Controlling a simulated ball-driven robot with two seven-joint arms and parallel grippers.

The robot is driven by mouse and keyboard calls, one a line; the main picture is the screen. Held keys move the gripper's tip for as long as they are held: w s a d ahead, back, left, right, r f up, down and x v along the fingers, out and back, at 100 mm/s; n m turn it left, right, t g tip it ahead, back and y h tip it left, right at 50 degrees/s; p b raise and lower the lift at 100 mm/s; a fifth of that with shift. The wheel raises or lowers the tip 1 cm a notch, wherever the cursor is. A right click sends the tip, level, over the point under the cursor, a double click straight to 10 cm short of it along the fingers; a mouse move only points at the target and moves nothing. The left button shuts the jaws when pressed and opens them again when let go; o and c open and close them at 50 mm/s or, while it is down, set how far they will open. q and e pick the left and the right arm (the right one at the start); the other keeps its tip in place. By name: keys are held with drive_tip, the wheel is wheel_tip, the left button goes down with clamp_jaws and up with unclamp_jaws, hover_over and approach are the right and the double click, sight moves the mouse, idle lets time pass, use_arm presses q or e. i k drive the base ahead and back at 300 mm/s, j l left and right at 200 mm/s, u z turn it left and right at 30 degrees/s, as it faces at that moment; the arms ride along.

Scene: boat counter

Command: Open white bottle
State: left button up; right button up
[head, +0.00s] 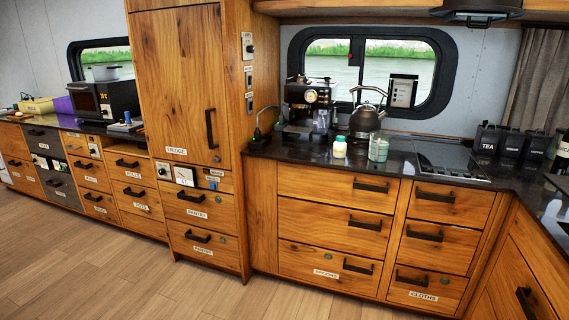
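A small white bottle (340,147) with a pale greenish cap stands upright on the dark counter (300,151), close to its front edge. The cap is on the bottle. A pale green jar (378,149) stands just to its right, with a small gap between them. Neither of my grippers shows in the head view.
Behind the bottle stand a coffee machine (309,103) and a kettle (367,117). A dark cooktop (449,160) lies to the right, with dark canisters (486,140) beyond. Wooden drawers (340,187) front the counter. The wooden floor (110,275) ahead is clear.

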sight(340, 148)
drive_tip(key=i+z, duration=0.1)
drive_tip(key=i, duration=0.7)
drive_tip(key=i+j+z, duration=0.15)
drive_tip(key=i, duration=0.65)
